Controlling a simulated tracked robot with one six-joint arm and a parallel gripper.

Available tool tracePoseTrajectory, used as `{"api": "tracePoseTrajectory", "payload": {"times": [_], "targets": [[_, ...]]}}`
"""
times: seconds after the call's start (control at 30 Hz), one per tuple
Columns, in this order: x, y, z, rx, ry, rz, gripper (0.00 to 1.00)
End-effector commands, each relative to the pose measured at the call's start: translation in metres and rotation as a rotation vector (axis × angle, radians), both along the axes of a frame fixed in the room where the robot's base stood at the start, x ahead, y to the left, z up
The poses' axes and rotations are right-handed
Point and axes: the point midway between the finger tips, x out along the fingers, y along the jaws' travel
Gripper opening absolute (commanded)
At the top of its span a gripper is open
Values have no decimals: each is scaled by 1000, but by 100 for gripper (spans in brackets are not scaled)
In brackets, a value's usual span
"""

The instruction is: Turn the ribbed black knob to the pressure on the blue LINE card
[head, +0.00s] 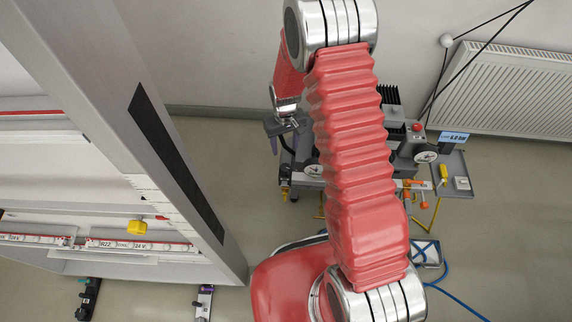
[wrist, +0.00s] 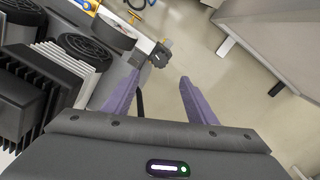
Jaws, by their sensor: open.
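In the wrist view a small ribbed black knob (wrist: 160,56) sits beside a brass fitting (wrist: 167,43), at the end of the machine. My gripper (wrist: 160,77) is open, with its two purple fingers apart and nothing between them. The knob lies just beyond the fingertips, nearer the left one; I cannot tell whether they touch.
Black finned blocks (wrist: 38,85) and round dark parts (wrist: 85,52) crowd the left of the wrist view. A second gauge (head: 314,169) and a red button (head: 416,127) are on the machine. A grey tray (head: 459,165) is at right. Open floor lies right of my fingers.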

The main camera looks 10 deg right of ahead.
Motion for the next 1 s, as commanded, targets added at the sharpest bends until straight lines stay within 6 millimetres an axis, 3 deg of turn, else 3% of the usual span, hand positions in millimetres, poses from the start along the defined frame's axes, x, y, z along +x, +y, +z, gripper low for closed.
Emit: {"api": "tracePoseTrajectory", "payload": {"times": [1.0], "targets": [[-1, 0, -117, 0, 2, 0, 52]]}}
